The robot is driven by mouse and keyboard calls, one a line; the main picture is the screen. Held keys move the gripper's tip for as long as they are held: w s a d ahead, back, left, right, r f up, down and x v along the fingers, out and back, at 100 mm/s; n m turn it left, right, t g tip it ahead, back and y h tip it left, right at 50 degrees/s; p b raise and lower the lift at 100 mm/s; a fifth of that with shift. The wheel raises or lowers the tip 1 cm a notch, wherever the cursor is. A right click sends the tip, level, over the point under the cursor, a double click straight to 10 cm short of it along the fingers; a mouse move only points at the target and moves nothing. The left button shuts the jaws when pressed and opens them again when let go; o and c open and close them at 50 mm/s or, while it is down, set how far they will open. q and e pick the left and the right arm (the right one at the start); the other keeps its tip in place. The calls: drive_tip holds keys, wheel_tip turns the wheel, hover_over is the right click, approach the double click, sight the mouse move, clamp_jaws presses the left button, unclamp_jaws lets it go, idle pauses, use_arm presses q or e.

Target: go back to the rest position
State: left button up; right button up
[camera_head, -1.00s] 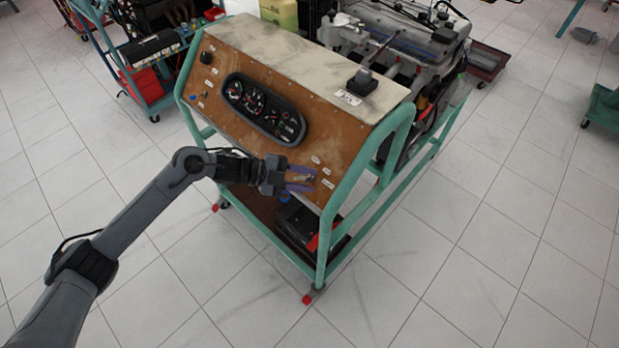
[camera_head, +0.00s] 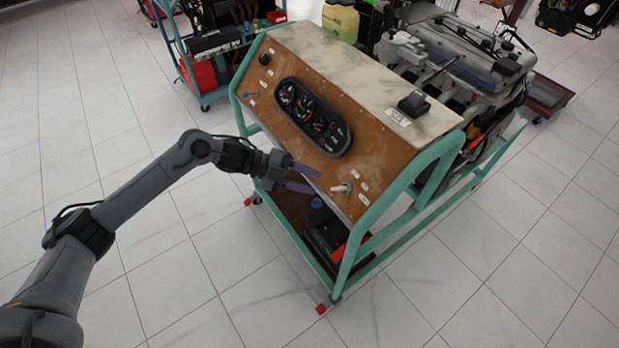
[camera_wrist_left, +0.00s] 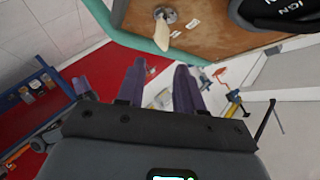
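My left gripper (camera_head: 313,180) is open and empty, its two purple fingers apart. It is in front of the lower edge of the engine trainer's brown control panel (camera_head: 372,168), left of a small light-coloured key or lever switch (camera_head: 342,188). In the left wrist view the open fingers (camera_wrist_left: 159,82) point toward the panel, and the switch (camera_wrist_left: 163,32) shows beyond them with a clear gap. My right gripper is not in view.
The trainer's green tube frame (camera_head: 350,250) stands close by the left arm, with a black and red battery-like box (camera_head: 325,240) on its lower shelf. A tool cart (camera_head: 212,92) stands behind at left. The tiled floor at left and front is clear.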

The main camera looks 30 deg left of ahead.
use_arm(q)
drive_tip(key=s+d+f+n+g, duration=0.1)
drive_tip(key=s+d+f, duration=0.4)
drive_tip(key=f, duration=0.4)
drive_tip(key=s+d+f+n+t+h, duration=0.1)
drive_tip(key=s+d+f+n+t, duration=0.3)
drive_tip(key=s+d, duration=0.9)
drive_tip(key=s+a+n+g+y, duration=0.2)
drive_tip(key=s+a+n+y, duration=0.2)
drive_tip(key=a+n+y, duration=0.35)
drive_tip(key=s+a+n+g+y, duration=0.35)
drive_tip(key=a+n+y, duration=0.25)
drive_tip(key=a+n, duration=0.25)
drive_tip(key=w+p+v, duration=0.2)
drive_tip(key=p+v, duration=1)
drive_tip(key=w+r+p+v, duration=0.1)
drive_tip(key=w+p+v, duration=0.2)
drive_tip(key=p+v, duration=0.9)
drive_tip(key=w+d+r+p+v, duration=0.1)
drive_tip(key=w+p+v, duration=0.2)
drive_tip(key=p+v, duration=0.9)
drive_tip(key=shift+d+r+p, duration=0.25)
drive_tip(key=shift+p, duration=0.55)
